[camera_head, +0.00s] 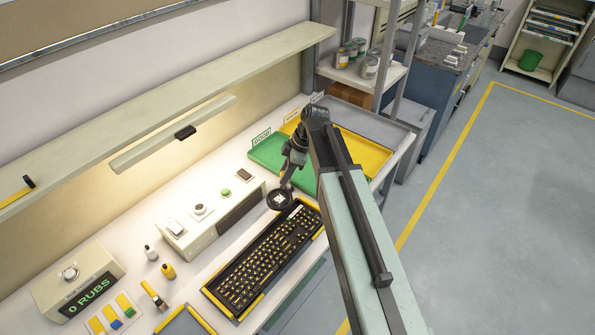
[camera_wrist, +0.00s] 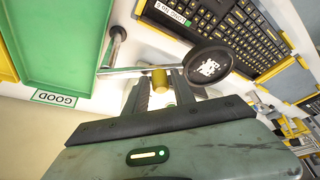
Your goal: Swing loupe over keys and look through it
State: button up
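The black round loupe (camera_head: 279,200) hangs beside the far end of the black keyboard with yellow legends (camera_head: 262,259). In the wrist view the loupe (camera_wrist: 207,61) overlaps the near edge of the keyboard (camera_wrist: 225,28), and its lens shows a white shape with dark marks. A thin metal arm runs left from the loupe to a post (camera_wrist: 116,45). A yellow knob (camera_wrist: 160,80) sits on that arm. My gripper (camera_wrist: 161,88) has one finger on each side of the knob, with gaps showing. In the head view my gripper (camera_head: 287,181) is small and partly hidden by my arm.
A green GOOD tray (camera_head: 268,153) and a yellow tray (camera_head: 366,153) lie beyond the keyboard. A control box (camera_head: 213,222), small bottles (camera_head: 168,271) and a 0 RUBS counter (camera_head: 88,297) stand to the left. A shelf (camera_head: 150,105) overhangs the bench. The floor at right is clear.

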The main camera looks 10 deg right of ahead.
jog(key=shift+r, duration=0.1)
jog(key=p+v, duration=0.7)
jog(key=shift+d+r, duration=0.25)
jog(key=shift+r, duration=0.05)
